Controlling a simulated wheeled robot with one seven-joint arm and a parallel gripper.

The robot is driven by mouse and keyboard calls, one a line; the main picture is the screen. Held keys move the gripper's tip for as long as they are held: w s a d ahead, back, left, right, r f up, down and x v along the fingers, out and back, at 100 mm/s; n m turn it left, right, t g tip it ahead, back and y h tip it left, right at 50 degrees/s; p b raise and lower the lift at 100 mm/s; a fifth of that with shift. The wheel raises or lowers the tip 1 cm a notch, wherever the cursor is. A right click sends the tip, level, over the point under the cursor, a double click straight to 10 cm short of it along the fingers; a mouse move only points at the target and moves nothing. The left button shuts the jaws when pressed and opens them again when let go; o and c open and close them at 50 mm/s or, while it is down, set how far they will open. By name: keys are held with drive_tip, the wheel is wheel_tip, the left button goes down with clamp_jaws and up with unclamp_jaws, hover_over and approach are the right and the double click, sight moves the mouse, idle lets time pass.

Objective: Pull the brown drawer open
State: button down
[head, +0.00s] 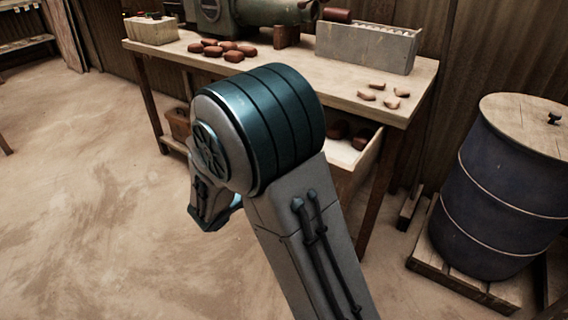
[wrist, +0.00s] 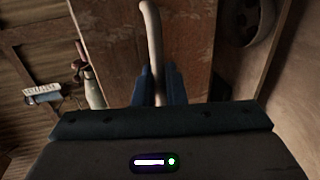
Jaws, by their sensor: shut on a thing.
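The brown drawer's front (wrist: 188,50) fills the middle of the wrist view, with a pale curved handle (wrist: 151,35) running down it. My gripper (wrist: 158,82) is shut on this handle, its blue fingers on either side. In the head view, a light wooden drawer (head: 368,158) stands partly out from under the workbench, with dark brown lumps inside.
The workbench (head: 421,93) carries a green machine (head: 245,12), brown lumps (head: 222,50) and a grey block (head: 365,47). A dark barrel (head: 490,190) stands on a pallet at right. The floor at left is clear.

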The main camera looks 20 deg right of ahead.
drive_tip(key=shift+f+v, duration=0.15)
drive_tip(key=shift+v, duration=0.65)
drive_tip(key=shift+f+v, duration=0.2)
drive_tip(key=shift+v, duration=0.55)
drive_tip(key=c, duration=1.6)
unclamp_jaws()
drive_tip(key=shift+a, duration=0.1)
drive_tip(key=p+v, duration=0.3)
drive_tip(key=v, duration=1.1)
drive_tip(key=shift+f, duration=0.1)
drive_tip(key=shift+p, duration=0.3)
